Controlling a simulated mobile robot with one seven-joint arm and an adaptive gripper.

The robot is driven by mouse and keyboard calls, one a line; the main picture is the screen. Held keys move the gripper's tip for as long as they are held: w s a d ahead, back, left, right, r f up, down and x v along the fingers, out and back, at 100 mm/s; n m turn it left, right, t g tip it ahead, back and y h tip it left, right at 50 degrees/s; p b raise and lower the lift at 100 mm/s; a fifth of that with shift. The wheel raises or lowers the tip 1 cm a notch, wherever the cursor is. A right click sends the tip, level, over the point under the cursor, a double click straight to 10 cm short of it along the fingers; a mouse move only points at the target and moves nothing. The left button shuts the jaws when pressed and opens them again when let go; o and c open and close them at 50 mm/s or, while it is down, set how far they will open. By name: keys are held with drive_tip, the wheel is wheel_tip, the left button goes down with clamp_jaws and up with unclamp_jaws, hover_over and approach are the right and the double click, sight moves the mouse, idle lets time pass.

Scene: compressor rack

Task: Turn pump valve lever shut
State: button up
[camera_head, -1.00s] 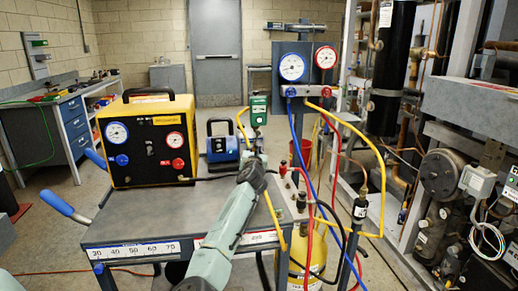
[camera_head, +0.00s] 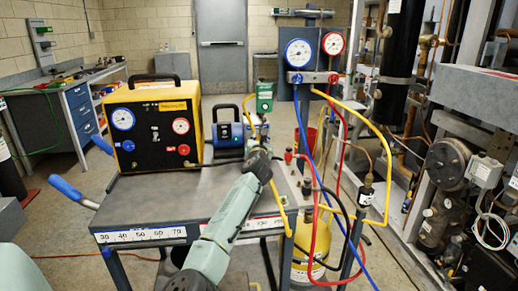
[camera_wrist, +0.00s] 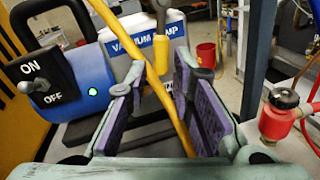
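The blue vacuum pump (camera_head: 228,138) stands on the grey cart beside the yellow-black unit. In the wrist view, the pump (camera_wrist: 92,84) shows an ON/OFF switch (camera_wrist: 42,82), a lit green light and a "VACUUM PUMP" label. A yellow upright piece (camera_wrist: 161,54), perhaps the valve lever, stands in front of the label. My gripper (camera_wrist: 166,88) is open, its purple-padded fingers either side of a slanting yellow hose (camera_wrist: 180,128). The upright piece shows beyond and between the fingertips; contact cannot be told. In the head view, my gripper (camera_head: 257,140) is small and hides the lever area.
A red valve with a black knob (camera_wrist: 277,118) is close right of my gripper. Gauges (camera_head: 299,53) and blue, red and yellow hoses stand right of the cart (camera_head: 150,207). Pipework and a compressor (camera_head: 455,172) fill the right side. Open floor lies left.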

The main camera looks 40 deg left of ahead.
drive_tip(key=v, duration=1)
